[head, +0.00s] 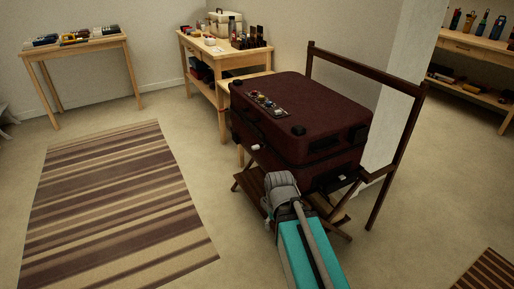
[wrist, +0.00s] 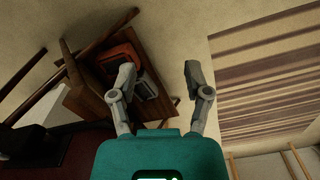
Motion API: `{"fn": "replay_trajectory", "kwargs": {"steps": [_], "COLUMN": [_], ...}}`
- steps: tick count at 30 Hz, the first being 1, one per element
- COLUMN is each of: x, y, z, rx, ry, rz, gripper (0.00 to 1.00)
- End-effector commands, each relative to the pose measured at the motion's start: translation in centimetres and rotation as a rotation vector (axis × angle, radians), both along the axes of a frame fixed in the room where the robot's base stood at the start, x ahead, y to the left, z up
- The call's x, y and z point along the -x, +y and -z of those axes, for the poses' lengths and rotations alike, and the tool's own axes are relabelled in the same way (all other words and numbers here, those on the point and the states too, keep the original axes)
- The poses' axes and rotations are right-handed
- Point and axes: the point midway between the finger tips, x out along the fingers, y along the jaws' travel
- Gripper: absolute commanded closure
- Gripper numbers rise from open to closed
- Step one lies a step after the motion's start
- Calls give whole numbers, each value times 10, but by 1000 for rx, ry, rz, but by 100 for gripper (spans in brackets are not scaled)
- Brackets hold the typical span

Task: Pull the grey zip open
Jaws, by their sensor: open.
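The dark red suitcase (head: 310,105) lies flat on a wooden rack, lid down. A seam runs around its side. A small whitish piece (head: 255,147) sits on its left side near the seam; I cannot tell whether it is the zip pull. No grey zip is clear in either view. In the wrist view, my gripper (wrist: 159,75) is open and empty, its two grey fingers apart. A dark red surface, likely the suitcase (wrist: 50,155), shows at the lower left there. In the head view my arm is at the suitcase's near side, and the fingers are not clear.
The folding wooden rack (head: 397,150) has a tall frame behind the suitcase. Its lower shelf (wrist: 80,105) holds orange and grey items near my fingers. A striped rug (head: 118,205) lies on open floor at left. Tables with goods (head: 78,44) stand behind.

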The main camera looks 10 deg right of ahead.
Motion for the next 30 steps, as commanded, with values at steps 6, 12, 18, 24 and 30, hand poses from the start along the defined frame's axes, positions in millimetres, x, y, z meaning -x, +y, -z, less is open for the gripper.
{"fn": "replay_trajectory", "kwargs": {"steps": [6, 12, 18, 24, 30], "x": [-9, -35, -78, -126, -172], "y": [-1, 1, -1, 8, 32], "z": [3, 9, 8, -5, -29], "rx": [45, 190, 425, 660, 846], "ry": [2, -9, -86, -258, -516], "rz": [30, 127, 302, 491, 669], "gripper": [37, 37, 37, 37, 37]}}
